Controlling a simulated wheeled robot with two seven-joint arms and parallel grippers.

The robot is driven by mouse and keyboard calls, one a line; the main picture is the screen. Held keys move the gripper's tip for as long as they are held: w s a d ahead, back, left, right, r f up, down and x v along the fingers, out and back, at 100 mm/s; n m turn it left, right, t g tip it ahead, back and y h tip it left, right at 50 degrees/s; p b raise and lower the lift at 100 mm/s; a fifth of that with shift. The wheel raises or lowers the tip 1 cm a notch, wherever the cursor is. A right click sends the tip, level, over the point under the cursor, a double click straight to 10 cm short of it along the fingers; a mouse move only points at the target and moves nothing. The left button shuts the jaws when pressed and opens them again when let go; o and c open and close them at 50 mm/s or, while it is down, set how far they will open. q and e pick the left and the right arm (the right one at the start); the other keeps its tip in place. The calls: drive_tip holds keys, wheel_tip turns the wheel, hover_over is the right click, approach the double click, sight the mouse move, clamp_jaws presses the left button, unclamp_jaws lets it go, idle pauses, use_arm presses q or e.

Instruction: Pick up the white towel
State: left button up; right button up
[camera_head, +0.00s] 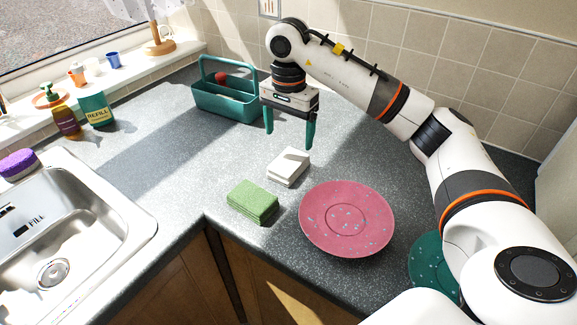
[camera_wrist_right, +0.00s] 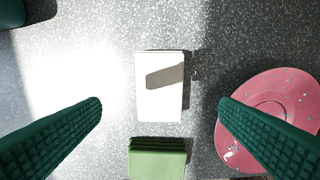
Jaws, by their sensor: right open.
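The white towel (camera_head: 289,166) is a small folded block lying flat on the grey counter, just behind a folded green towel (camera_head: 253,201). In the right wrist view the white towel (camera_wrist_right: 160,88) lies near the middle, between the lines of the two fingers, with a shadow patch on its top. My right gripper (camera_head: 289,140) is open and empty above the counter, over and slightly behind the white towel. Its green ribbed fingers do not touch the towel. My left gripper is not in view.
A pink speckled plate (camera_head: 346,217) lies to the right of the towels. A teal plate (camera_head: 430,262) is partly hidden by my right arm. A teal caddy (camera_head: 228,98) stands behind. The sink (camera_head: 70,235) is at left. The counter between caddy and towels is clear.

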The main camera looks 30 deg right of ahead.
sight(288, 161)
drive_tip(key=f, duration=0.3)
drive_tip(key=shift+s+a+f, duration=0.15)
drive_tip(key=shift+s+f, duration=0.05)
drive_tip(key=shift+s, duration=0.05)
drive_tip(key=shift+w+f+p, duration=0.15)
drive_tip(key=shift+f+p, duration=0.3)
drive_tip(key=shift+f, duration=0.2)
wheel_tip(288, 161, down, 4)
drive_tip(key=shift+f+p, duration=0.2)
drive_tip(key=shift+p, duration=0.25)
drive_tip(key=shift+c, duration=0.5)
